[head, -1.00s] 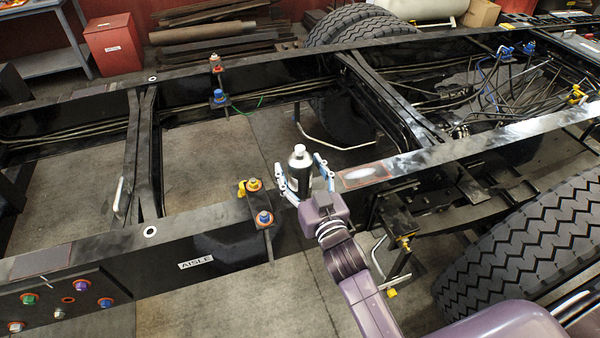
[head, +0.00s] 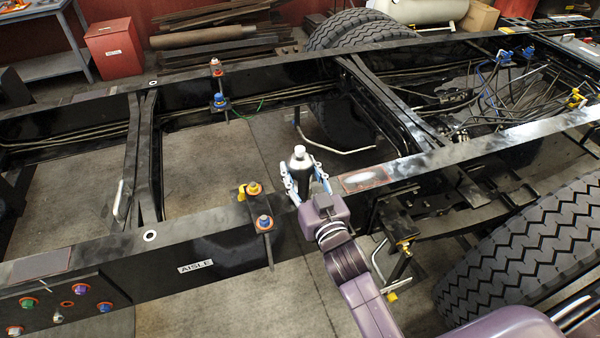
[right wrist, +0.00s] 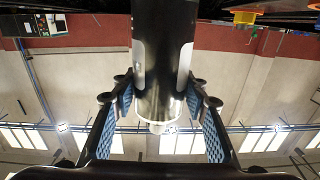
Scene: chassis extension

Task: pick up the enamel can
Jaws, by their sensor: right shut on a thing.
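The enamel can (head: 301,166) is a dark cylinder with a silvery shoulder and a white cap. It stands upright at the near chassis rail, and my right gripper hides part of its lower body. My right gripper (head: 303,175) has one blue-padded finger on each side of the can and is shut on it. In the right wrist view the can (right wrist: 163,50) appears upside down between the fingers (right wrist: 160,95). Whether its base touches the rail is hidden. My left gripper is not in view.
The near rail (head: 150,262) carries a clamp with yellow and blue bolts (head: 264,222) left of the can. A reddish-edged patch (head: 362,180) lies on the rail to the right. A large tyre (head: 520,255) stands at the lower right.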

